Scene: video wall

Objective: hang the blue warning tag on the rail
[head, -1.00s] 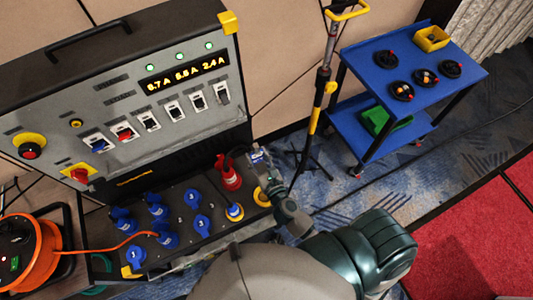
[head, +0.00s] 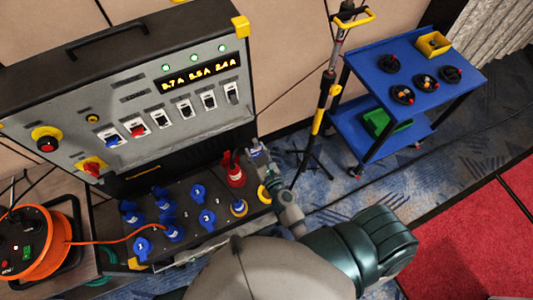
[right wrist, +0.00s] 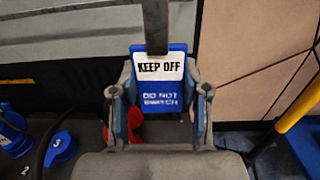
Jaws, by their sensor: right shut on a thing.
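The blue warning tag (right wrist: 160,94) stands upright between the fingers of my right gripper (right wrist: 160,108) in the right wrist view. It has a white band reading "KEEP OFF" and the words "DO NOT SWITCH" below. A dark upright strip (right wrist: 155,25) overlaps its top edge. In the head view, my right gripper (head: 257,149) is shut on the small blue tag (head: 257,155), near the lower right corner of the grey switch panel (head: 160,110). I cannot clearly pick out the rail. My left gripper is not in view.
A red plug (head: 233,171) stands close left of my right gripper. Several blue plugs sit on the sloped socket panel (head: 185,240). An orange cable reel (head: 45,245) is at the left. A stand (head: 322,100) and blue cart (head: 375,70) are at the right.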

